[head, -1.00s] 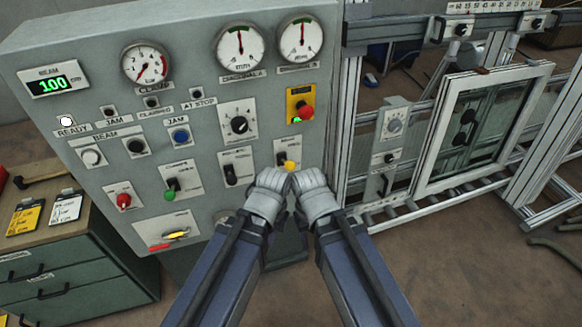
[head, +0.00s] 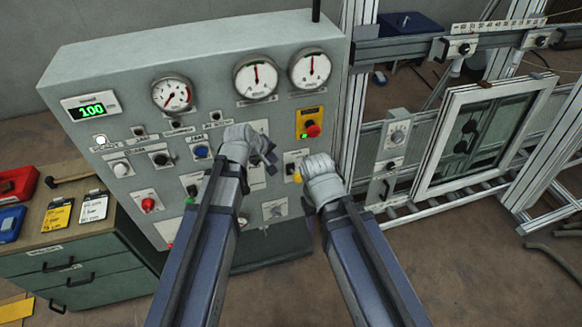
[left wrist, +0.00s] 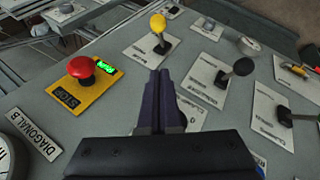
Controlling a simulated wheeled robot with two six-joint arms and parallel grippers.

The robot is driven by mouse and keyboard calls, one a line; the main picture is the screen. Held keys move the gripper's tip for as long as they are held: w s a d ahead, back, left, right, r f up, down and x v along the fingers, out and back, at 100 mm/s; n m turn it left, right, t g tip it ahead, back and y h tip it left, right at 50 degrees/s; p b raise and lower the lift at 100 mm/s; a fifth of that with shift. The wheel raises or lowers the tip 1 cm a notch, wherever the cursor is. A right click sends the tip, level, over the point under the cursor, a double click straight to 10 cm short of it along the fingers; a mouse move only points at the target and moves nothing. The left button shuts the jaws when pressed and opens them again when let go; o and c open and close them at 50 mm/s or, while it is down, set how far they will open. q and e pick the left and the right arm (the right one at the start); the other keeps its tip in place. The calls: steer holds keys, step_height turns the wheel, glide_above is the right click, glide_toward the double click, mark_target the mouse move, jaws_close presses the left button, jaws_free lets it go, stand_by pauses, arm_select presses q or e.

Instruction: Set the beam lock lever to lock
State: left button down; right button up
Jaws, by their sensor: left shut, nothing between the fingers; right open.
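The grey control panel (head: 110,60) carries several levers with small labels that I cannot read, so I cannot tell which is the beam lock lever. A yellow-knobbed lever (head: 293,168) sits between my two grippers; it also shows in the left wrist view (left wrist: 158,24). A black-knobbed lever (left wrist: 242,67) stands right of my left fingers in that view. My left gripper (head: 268,157) is shut and empty in front of the panel's middle, hiding part of it. Its fingers show in the left wrist view (left wrist: 161,75). My right gripper (head: 311,163) is open beside the yellow lever; its fingertips are mostly hidden.
A red stop button (head: 312,130) on a yellow plate is above the yellow lever. A window frame (head: 437,135) on a metal rack stands right. A drawer cabinet (head: 75,267) stands left.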

arm_select(q)
steer(key=shift+f, duration=0.15)
arm_select(e)
steer(key=shift+f, duration=0.15)
arm_select(q)
steer(key=b, duration=0.9)
glide_above(295, 175)
steer(key=a, duration=0.4)
step_height(295, 175, down, 8)
steer(key=shift+s+d+f+b, duration=0.35)
steer(key=shift+d+f+b, duration=0.3)
steer(key=shift+f, duration=0.1)
steer(key=shift+s+d+f+b, duration=0.3)
steer(key=shift+d+f+b, duration=0.2)
steer(key=shift+d+f, duration=0.2)
arm_select(e)
step_height(295, 175, down, 11)
arm_select(q)
steer(key=shift+w+f, duration=0.1)
steer(key=shift+f, duration=0.05)
arm_select(e)
steer(key=shift+f, duration=0.1)
